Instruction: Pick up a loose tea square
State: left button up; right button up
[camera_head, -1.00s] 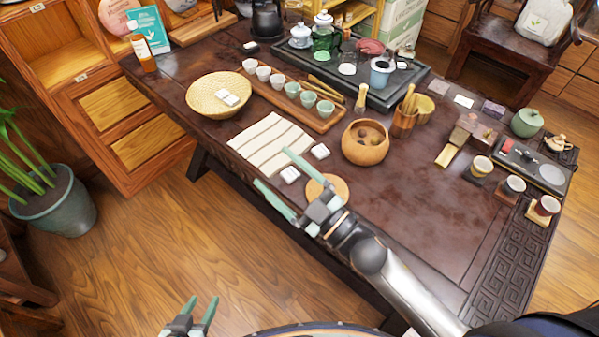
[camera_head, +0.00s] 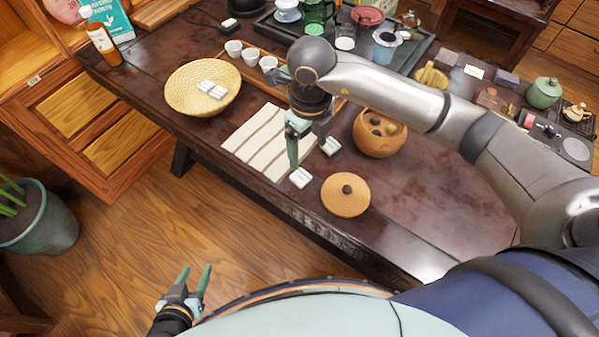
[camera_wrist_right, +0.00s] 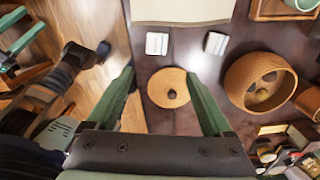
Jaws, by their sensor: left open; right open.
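Two loose white tea squares lie on the dark table: the near tea square (camera_head: 300,178) and the far tea square (camera_head: 331,147). In the right wrist view they show ahead of the fingers, one on the left (camera_wrist_right: 157,43) and one on the right (camera_wrist_right: 216,43). My right gripper (camera_head: 301,146) points down above the table by these squares, open and empty; in its wrist view the fingers (camera_wrist_right: 162,76) are spread apart. Other white squares (camera_head: 212,89) lie in the woven basket (camera_head: 180,100). My left gripper (camera_head: 196,274) is open and empty, over the floor.
A round wooden lid (camera_head: 346,195) lies right of the near square. A wooden bowl (camera_head: 380,143) stands behind it, and a striped cloth (camera_head: 250,143) lies to the left. Cups on a wooden tray (camera_head: 262,82) are partly behind my right arm. The table's front right is clear.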

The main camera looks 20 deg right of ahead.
send_over(302, 178)
jog(key=f, duration=0.5)
jog(key=shift+s+d+f, duration=0.2)
jog(key=shift+s+d, duration=0.1)
jog(key=shift+d, duration=0.1)
jog(key=f, duration=0.5)
jog(key=shift+w+a+f+p, duration=0.3)
jog(key=shift+a, duration=0.1)
grip_shut()
